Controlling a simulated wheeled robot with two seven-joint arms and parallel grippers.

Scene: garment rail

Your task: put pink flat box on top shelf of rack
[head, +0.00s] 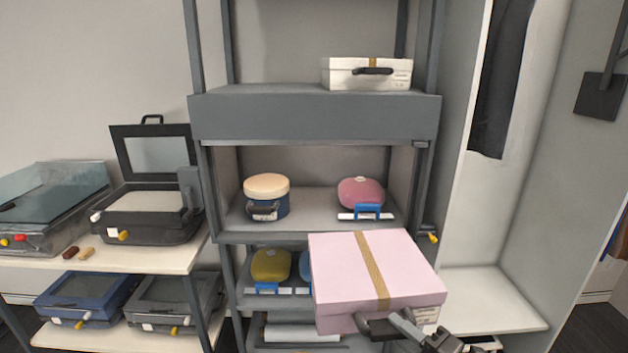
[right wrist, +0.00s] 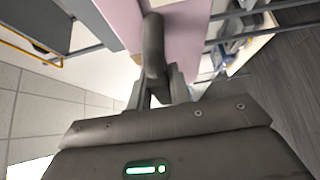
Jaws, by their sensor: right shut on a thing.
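The pink flat box (head: 335,268) has a tan strap and a dark handle on its front side. My right gripper (head: 408,326) is shut on the box's handle and holds the box in front of the rack's lower shelves. In the right wrist view the gripper (right wrist: 160,88) grips the dark handle, with the pink box (right wrist: 190,30) beyond it. The grey rack (head: 315,115) stands behind the box. Its top shelf (head: 270,90) holds a white box (head: 350,78) at the right; the left part is bare. My left gripper is not in view.
The middle shelf holds a blue tub with a cream lid (head: 267,195) and a pink rounded case (head: 361,193). A yellow case (head: 270,265) sits lower. A table (head: 150,262) with open cases stands left. A white cabinet (head: 490,290) with a dark garment (head: 503,80) stands right.

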